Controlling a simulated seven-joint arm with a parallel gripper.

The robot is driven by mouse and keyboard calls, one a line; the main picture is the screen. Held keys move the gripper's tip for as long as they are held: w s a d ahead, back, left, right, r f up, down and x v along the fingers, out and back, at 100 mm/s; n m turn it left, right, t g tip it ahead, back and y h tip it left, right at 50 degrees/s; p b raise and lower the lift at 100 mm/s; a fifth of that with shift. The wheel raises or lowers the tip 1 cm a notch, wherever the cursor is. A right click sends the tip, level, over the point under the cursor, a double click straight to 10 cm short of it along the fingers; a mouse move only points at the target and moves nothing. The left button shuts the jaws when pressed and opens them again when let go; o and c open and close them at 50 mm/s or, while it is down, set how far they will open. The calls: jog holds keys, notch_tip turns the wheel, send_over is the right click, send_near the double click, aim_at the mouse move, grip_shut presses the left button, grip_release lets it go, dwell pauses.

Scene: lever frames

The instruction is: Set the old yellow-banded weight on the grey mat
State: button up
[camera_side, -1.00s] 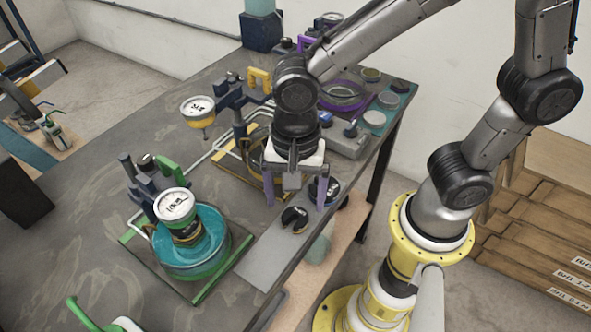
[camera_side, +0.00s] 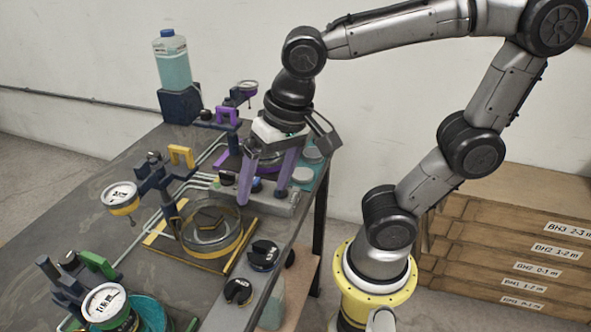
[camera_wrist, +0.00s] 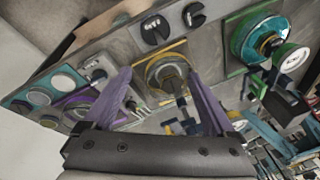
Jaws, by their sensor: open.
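My gripper (camera_side: 266,188) is open and empty, its two purple fingers apart above the back right of the bench, near the purple-marked station. In the wrist view the gripper (camera_wrist: 160,88) has the yellow-framed dish (camera_wrist: 150,72) beyond and between its fingers. That dish (camera_side: 212,250) holds a dark, many-sided weight (camera_side: 208,217); I cannot make out a yellow band on it. Two black slotted weights, one (camera_side: 264,255) with pale lettering and one (camera_side: 238,291), lie on the grey mat (camera_side: 222,314) at the bench's right edge. They also show in the wrist view (camera_wrist: 155,29) (camera_wrist: 194,15).
A yellow-handled post with a round gauge (camera_side: 120,196) stands left of the dish. A green-marked station with a gauge (camera_side: 104,302) and teal dish is in front. A bottle (camera_side: 172,62) stands at the back. Grey discs (camera_side: 303,175) lie near the right edge.

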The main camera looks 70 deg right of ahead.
jog(key=s+d+n+t, duration=0.2)
jog(key=s+d+n, duration=0.2)
jog(key=d+n, duration=0.1)
jog(key=shift+d+n+t+h, duration=0.3)
jog(key=shift+d+n+h, duration=0.1)
jog(key=shift+d, duration=0.05)
